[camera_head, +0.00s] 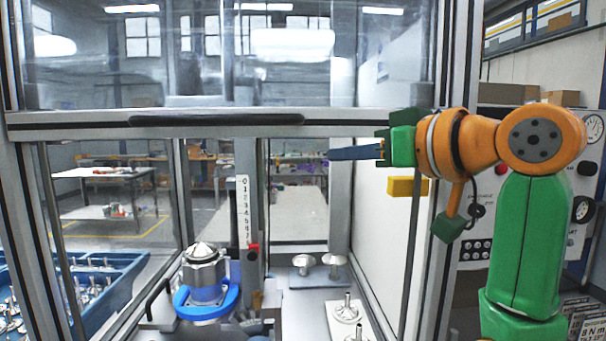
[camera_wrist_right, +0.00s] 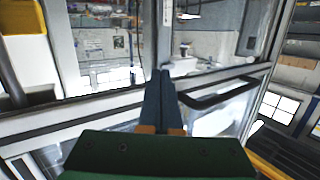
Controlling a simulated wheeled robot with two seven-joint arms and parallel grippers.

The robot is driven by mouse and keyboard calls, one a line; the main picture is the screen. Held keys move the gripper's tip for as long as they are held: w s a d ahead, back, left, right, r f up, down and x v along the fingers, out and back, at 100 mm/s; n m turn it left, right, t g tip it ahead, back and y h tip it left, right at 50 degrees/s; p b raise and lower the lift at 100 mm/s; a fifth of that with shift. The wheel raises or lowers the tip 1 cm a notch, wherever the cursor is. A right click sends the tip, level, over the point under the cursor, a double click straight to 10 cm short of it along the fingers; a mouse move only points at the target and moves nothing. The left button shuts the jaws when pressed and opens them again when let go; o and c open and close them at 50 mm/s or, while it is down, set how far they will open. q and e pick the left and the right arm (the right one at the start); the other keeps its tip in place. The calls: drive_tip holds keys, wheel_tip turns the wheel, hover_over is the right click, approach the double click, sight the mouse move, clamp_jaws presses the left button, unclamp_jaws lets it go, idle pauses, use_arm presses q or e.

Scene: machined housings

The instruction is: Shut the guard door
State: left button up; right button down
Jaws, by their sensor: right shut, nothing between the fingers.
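The guard door (camera_head: 180,70) is a clear panel in a metal frame, raised so that the cell is open below it. Its bottom rail (camera_head: 350,125) carries a long black handle (camera_head: 215,119). My right gripper (camera_head: 330,154) is shut and empty, its blue fingers pointing left, just below the rail and to the right of the handle in the head view. In the right wrist view the fingertips (camera_wrist_right: 164,75) appear beside the rail, with the handle (camera_wrist_right: 220,95) to their right. Whether they touch the rail is unclear. My left gripper is not in view.
Inside the cell, a metal housing (camera_head: 204,266) sits in a blue ring fixture (camera_head: 208,308), beside a numbered scale (camera_head: 243,210). A white plate (camera_head: 345,318) holds metal parts. A right frame post (camera_head: 440,230) stands beside my right arm. A blue bin (camera_head: 110,295) is at left.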

sight(303, 103)
drive_tip(key=s+a+r+n+y, duration=0.1)
drive_tip(key=s+r+n+y, duration=0.1)
drive_tip(key=s+r, duration=0.8)
drive_tip(key=shift+t+y, duration=0.3)
drive_tip(key=p+x, duration=0.2)
drive_tip(key=x, duration=0.1)
drive_tip(key=p+x, duration=0.2)
drive_tip(key=x, duration=0.2)
drive_tip(key=r+p+x, duration=0.1)
drive_tip(key=x, duration=0.2)
drive_tip(key=shift+w+d+r+p, duration=0.15)
drive_tip(key=shift+w+p, duration=0.25)
drive_tip(key=shift+w, duration=0.2)
drive_tip(key=f, duration=0.4)
drive_tip(key=shift+s+d+f, duration=0.3)
drive_tip(key=shift+s+d, duration=0.05)
drive_tip(key=shift+a, duration=0.1)
